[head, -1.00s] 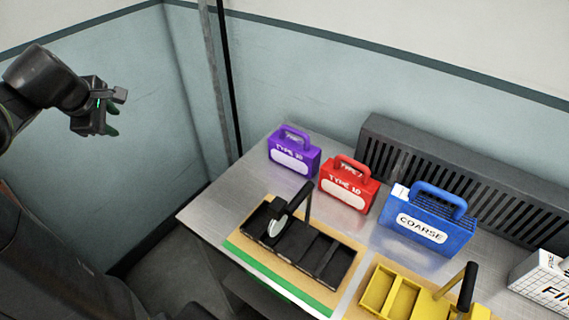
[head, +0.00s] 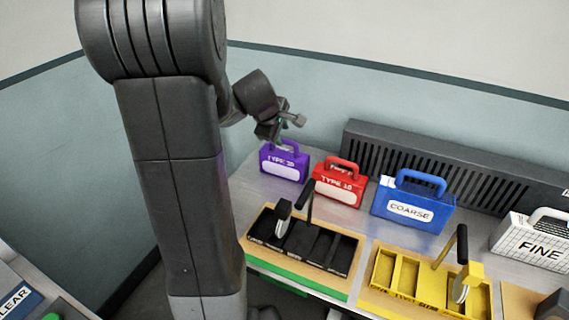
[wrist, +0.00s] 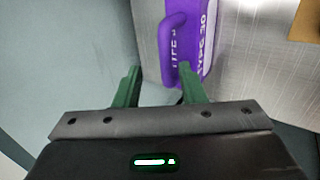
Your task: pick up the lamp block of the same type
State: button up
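A purple block (head: 284,163) marked TYPE 30 stands upright at the far left of the metal table, with a loop handle on top. It also shows in the wrist view (wrist: 203,70), ahead of my fingers. A red block (head: 339,184) marked TYPE 10 stands just right of it. A blue block (head: 412,204) marked COARSE and a white gridded block (head: 537,240) marked FINE stand further right. My gripper (head: 297,122) is above the purple block in the head view. In the wrist view its green fingers (wrist: 160,88) are apart with nothing between them.
A black tray (head: 300,243) with compartments and a lever stands in front of the blocks. A yellow tray (head: 428,285) with a lever is right of it. A dark slotted panel (head: 440,160) is behind the blocks, and a wall rises at the left.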

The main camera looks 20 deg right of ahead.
aim_at(280, 153)
jog(key=f, duration=0.1)
jog(key=w+f, duration=0.1)
jog(key=f, duration=0.1)
jog(key=shift+w+d+f, duration=0.2)
jog(key=shift+d+f, duration=0.1)
jog(key=shift+w+d+f, duration=0.3)
jog(key=shift+f, duration=0.2)
jog(key=shift+r, duration=0.1)
grip_shut()
